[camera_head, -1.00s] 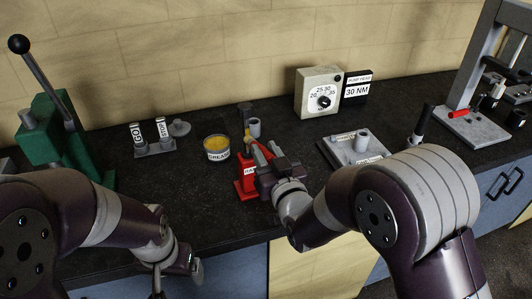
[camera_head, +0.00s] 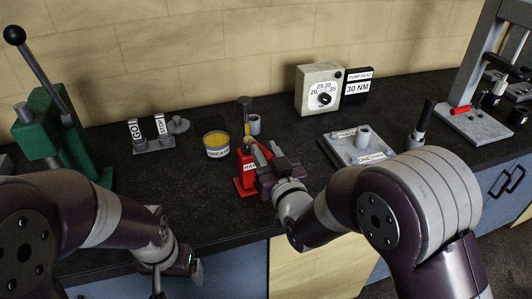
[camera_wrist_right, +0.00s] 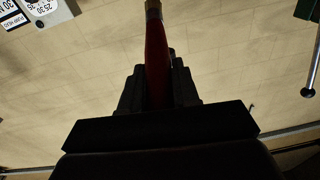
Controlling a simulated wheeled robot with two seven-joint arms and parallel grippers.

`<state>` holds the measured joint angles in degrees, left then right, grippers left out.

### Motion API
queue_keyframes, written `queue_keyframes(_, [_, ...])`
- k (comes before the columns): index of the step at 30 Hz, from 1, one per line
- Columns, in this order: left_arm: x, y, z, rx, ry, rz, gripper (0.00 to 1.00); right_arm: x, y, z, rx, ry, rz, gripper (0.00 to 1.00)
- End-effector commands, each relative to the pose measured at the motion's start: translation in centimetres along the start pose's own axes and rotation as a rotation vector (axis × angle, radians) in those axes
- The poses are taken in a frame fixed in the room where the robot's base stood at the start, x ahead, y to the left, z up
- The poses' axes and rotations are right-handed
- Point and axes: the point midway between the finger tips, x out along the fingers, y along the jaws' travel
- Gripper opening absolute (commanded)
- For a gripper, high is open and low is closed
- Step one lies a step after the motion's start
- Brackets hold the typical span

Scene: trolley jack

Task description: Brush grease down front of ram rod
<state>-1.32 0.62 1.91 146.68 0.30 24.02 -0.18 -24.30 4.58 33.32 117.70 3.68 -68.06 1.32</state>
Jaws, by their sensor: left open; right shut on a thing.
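My right gripper (camera_head: 266,163) is shut on a brush, whose red handle (camera_wrist_right: 157,50) shows between the fingers in the right wrist view. The brush's yellowish head end (camera_head: 248,139) is close in front of the upright dark ram rod (camera_head: 245,105); whether it touches cannot be told. The rod stands above a red labelled stand (camera_head: 245,184), partly hidden by the gripper. The grease tin (camera_head: 217,152), full of yellow grease, stands just left of the stand. My left gripper (camera_head: 187,264) is low at the bench's front edge, open and apart from these things.
A GO/STOP gauge block (camera_head: 153,147) and green press (camera_head: 55,135) are at left. A dial box (camera_head: 320,91) is behind, a grey plate (camera_head: 352,150) right. Bench left of the stand's front is clear.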

Motion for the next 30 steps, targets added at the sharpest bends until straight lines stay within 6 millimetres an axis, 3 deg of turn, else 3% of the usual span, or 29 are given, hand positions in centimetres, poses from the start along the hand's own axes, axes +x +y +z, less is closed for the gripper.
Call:
queue_keyframes(16, [2.0, 0.0, 0.2, 0.0, 0.0, 0.0, 0.88, -0.1, 0.1, 1.7, 0.0, 0.002, 0.0, 0.0])
queue_keyframes(25, [1.9, 0.0, 0.2, 0.0, 0.0, 0.0, 0.88, -0.2, 0.1, 1.6, 0.0, 0.002, 0.0, 0.0])
queue_keyframes(30, [2.2, 0.0, 0.3, 0.0, 0.0, 0.0, 0.88, -1.9, 0.1, 1.6, 0.0, 0.003, 0.0, 0.0])
